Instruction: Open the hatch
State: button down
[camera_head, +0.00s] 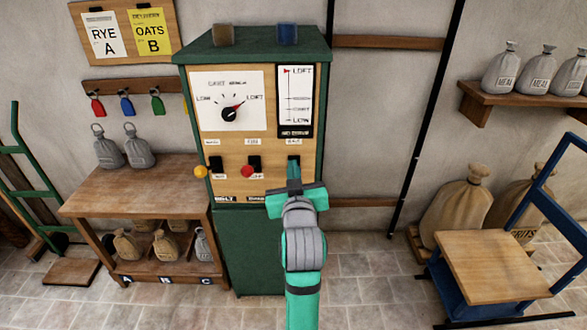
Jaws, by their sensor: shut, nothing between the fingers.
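A green control cabinet (266,250) with a wooden front panel stands in the middle. No hatch can be made out for certain. The panel has a round dial (229,114) with its red-tipped pointer toward LOFT, and a vertical gauge (294,100) with a red mark near LOFT. Below are a left black switch (216,164) and a middle black switch (254,163); their small labels are hard to read. My teal gripper (294,172) is shut and empty, with its fingers in front of the right-hand switch position. It largely hides that control; contact cannot be told.
A yellow knob (201,172) and a red knob (247,171) sit beside the switches. A wooden bench (140,187) with small sacks stands left. A blue-framed cart (490,262) and large sacks (457,215) stand right. Tiled floor (370,285) is clear between cabinet and cart.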

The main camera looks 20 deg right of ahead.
jog(key=x, duration=0.8)
jog(key=shift+w, duration=0.25)
jog(key=shift+s+d+f, duration=0.1)
jog(key=shift+f, duration=0.5)
jog(key=shift+s+d+f, duration=0.1)
jog(key=shift+s+f, duration=0.05)
jog(key=shift+f, duration=0.45)
jog(key=shift+s+f, duration=0.3)
jog(key=shift+f, duration=0.35)
